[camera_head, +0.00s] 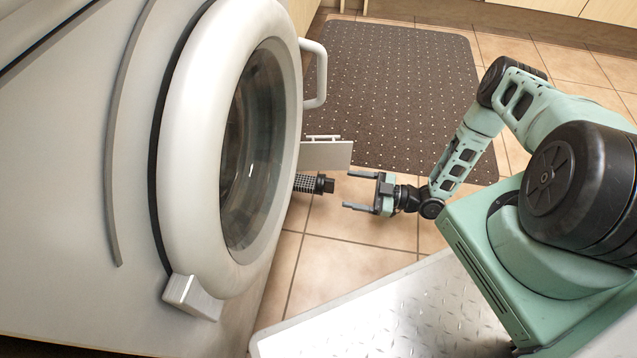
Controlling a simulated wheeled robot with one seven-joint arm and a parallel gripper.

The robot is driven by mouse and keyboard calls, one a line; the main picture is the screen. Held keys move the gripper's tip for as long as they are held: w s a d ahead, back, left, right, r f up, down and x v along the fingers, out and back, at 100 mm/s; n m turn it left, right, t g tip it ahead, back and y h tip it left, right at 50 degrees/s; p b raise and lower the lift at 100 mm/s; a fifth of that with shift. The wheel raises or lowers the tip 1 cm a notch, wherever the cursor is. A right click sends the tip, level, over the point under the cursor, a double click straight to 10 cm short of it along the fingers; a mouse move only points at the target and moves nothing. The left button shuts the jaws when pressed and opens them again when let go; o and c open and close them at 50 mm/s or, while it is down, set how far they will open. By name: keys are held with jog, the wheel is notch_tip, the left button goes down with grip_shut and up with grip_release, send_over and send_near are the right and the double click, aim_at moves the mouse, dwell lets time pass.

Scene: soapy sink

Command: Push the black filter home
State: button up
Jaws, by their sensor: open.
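The black filter (316,184) sticks out sideways from the lower front of the white washing machine (130,290), under an open flap (325,156). Its knob end points right, toward my gripper. Its inner end is hidden behind the round door. My gripper (346,191) is open and empty, just right of the filter. Its two fingers point left at the filter, one further up and one further down in the picture, with a small gap between them and the knob.
The washer's round door (180,150) bulges out left of the filter. The open flap lies close above the filter. A white handle (316,75) and a dark dotted mat (400,85) are beyond. Tiled floor (340,270) below my gripper is clear.

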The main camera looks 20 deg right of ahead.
aim_at(324, 185)
jog(key=x, duration=1)
jog(key=shift+w+a, duration=0.1)
jog(key=shift+w, duration=0.05)
jog(key=c, duration=1.3)
jog(key=b+x, duration=0.1)
jog(key=x, duration=0.8)
jog(key=shift+w+a+b, duration=0.2)
jog(key=shift+a+b, duration=0.05)
jog(key=shift+b, duration=0.1)
jog(key=shift+c, duration=0.2)
jog(key=o, duration=1.3)
jog(key=shift+o, duration=0.2)
